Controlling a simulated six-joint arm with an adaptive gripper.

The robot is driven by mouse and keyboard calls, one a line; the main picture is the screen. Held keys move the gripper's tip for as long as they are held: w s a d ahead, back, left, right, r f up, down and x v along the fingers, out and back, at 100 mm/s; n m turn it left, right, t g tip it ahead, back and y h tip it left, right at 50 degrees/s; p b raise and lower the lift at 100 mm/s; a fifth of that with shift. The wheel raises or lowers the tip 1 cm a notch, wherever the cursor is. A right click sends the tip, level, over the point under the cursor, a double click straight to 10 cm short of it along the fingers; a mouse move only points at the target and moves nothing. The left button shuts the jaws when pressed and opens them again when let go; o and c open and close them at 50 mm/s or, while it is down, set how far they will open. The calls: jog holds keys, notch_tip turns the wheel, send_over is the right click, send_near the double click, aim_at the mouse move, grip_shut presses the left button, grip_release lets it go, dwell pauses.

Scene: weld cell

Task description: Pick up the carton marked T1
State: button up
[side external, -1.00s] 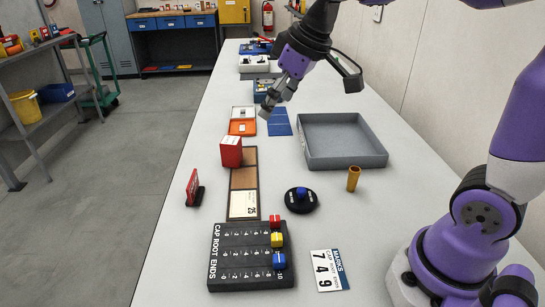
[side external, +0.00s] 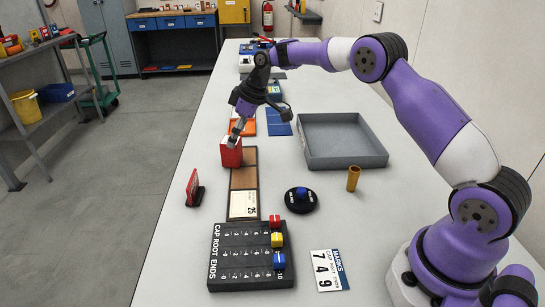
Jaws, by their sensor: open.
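A red carton (side external: 231,158) stands upright at the far end of a brown strip on the table, left of the middle. Its marking is too small to read, so I cannot tell whether it says T1. My gripper (side external: 236,138) is open and points down at the top of this carton. Its fingertips overlap the carton's upper edge in the picture. I cannot tell whether they touch it or straddle it.
A grey tray (side external: 347,163) stands to the right, with a brown cylinder (side external: 353,178) by its near edge. Orange and blue trays sit behind the carton.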

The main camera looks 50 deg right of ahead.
aim_at(232, 151)
jog(key=x, duration=0.5)
jog(key=shift+s+f, duration=0.1)
jog(key=shift+s, duration=0.2)
jog(key=c, duration=1.3)
jog(key=shift+d, duration=0.1)
